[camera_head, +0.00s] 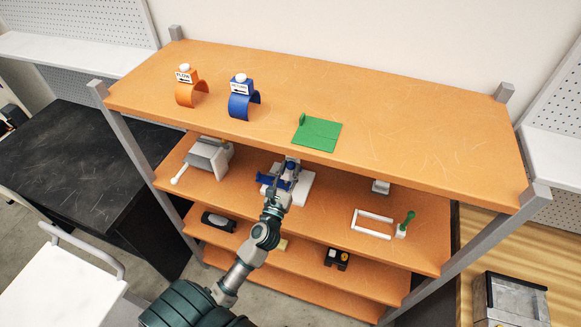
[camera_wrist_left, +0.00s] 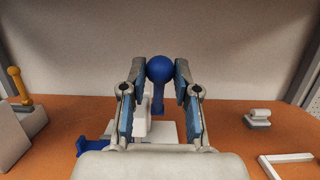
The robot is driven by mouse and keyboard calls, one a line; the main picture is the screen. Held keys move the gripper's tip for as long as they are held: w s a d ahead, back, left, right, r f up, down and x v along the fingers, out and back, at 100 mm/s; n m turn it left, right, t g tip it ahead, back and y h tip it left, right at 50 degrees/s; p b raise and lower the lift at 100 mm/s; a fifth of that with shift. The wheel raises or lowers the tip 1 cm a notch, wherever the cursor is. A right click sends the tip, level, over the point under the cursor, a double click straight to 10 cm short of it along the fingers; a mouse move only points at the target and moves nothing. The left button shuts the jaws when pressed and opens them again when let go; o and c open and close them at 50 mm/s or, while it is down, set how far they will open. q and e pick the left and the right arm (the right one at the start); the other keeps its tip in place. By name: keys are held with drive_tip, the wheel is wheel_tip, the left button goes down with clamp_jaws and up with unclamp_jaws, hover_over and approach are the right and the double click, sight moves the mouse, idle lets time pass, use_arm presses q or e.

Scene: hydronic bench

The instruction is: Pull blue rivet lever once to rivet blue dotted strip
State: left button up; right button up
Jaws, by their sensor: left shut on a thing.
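The blue rivet lever stands upright with a round blue knob (camera_wrist_left: 160,68) in the left wrist view. My left gripper (camera_head: 291,168) reaches in from below in the head view. It is shut on the lever just under the knob, with a finger on each side (camera_wrist_left: 158,85). The lever belongs to a white riveting tool (camera_head: 304,186) on the second shelf, partly hidden by my gripper. A flat blue piece (camera_head: 268,181) juts out left of the tool; I cannot make out dots on it. It also shows in the left wrist view (camera_wrist_left: 95,147). My right gripper is out of view.
The orange top shelf (camera_head: 420,140) overhangs the tool. It carries an orange curved band (camera_head: 192,92), a blue curved band (camera_head: 243,103) and a green plate (camera_head: 316,134). A grey device (camera_head: 208,157) stands left of the tool, a white frame (camera_head: 373,222) right.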

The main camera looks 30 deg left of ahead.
use_arm(q)
drive_tip(key=shift+w+r, duration=0.2)
drive_tip(key=shift+r, duration=0.05)
drive_tip(key=p+x, duration=0.1)
drive_tip(key=x, duration=0.1)
drive_tip(key=p+x, duration=0.1)
drive_tip(key=x, duration=0.1)
drive_tip(key=shift+w+a+r+p, duration=0.1)
drive_tip(key=shift+w+r+p, duration=0.1)
drive_tip(key=shift+r+p, duration=0.25)
drive_tip(key=shift+w, duration=0.1)
drive_tip(key=x, duration=0.2)
drive_tip(key=f+x, duration=0.1)
drive_tip(key=x, duration=0.2)
drive_tip(key=shift+w, duration=0.15)
